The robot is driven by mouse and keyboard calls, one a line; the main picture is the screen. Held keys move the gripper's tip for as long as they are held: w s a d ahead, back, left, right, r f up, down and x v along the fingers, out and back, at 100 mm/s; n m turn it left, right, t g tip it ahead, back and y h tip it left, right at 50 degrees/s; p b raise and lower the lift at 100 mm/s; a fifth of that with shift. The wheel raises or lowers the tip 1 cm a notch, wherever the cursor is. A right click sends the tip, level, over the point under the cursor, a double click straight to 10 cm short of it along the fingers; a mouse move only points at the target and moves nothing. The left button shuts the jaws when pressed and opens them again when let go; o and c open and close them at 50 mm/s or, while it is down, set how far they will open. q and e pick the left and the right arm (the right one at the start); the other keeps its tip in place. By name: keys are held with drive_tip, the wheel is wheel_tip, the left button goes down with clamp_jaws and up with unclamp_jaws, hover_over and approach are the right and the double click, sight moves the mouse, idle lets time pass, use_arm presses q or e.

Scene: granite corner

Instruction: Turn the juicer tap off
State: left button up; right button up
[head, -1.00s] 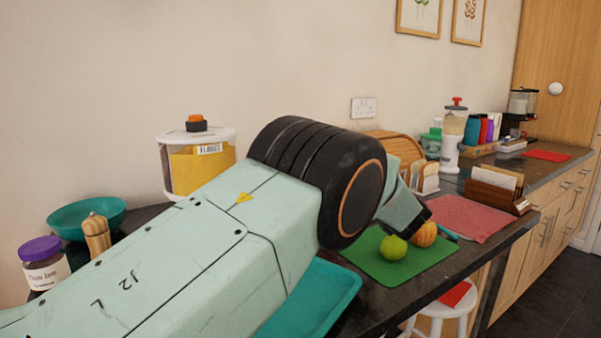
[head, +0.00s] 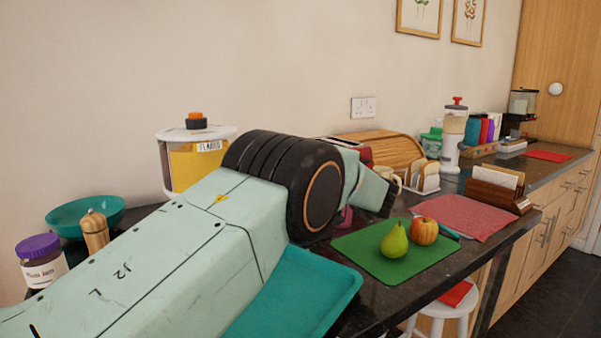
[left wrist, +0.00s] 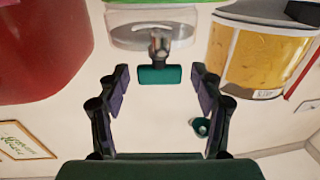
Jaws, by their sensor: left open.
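In the left wrist view, a metal tap with a dark teal crossbar handle (left wrist: 160,75) sits in front of a clear vessel (left wrist: 150,33), which I take to be the juicer. My left gripper (left wrist: 160,78) is open. Its two fingers stand on either side of the handle, with a gap showing at each side. I cannot tell how deep the handle sits between them. In the head view, my left arm covers the gripper, and I cannot make out the juicer or tap. My right gripper is out of view.
A flakes container (head: 196,160) stands behind my arm and shows close in the wrist view (left wrist: 258,55). A large red object (left wrist: 40,45) is on the other side.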

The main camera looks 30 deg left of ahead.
use_arm(q)
drive_tip(key=shift+w+a, duration=0.2)
drive_tip(key=shift+a, duration=0.2)
drive_tip(key=c, duration=1.2)
drive_tip(key=shift+o, duration=0.2)
drive_tip(key=shift+r+m+t+h+p, duration=0.3)
drive_tip(key=shift+m+t+p, duration=0.1)
drive_tip(key=shift+t+p, duration=0.15)
drive_tip(key=shift+f+m+t+p, duration=0.15)
drive_tip(key=shift+m+t+p, duration=0.15)
drive_tip(key=shift+t, duration=0.05)
drive_tip(key=o, duration=1.2)
drive_tip(key=shift+f, duration=0.1)
drive_tip(key=shift+c, duration=0.2)
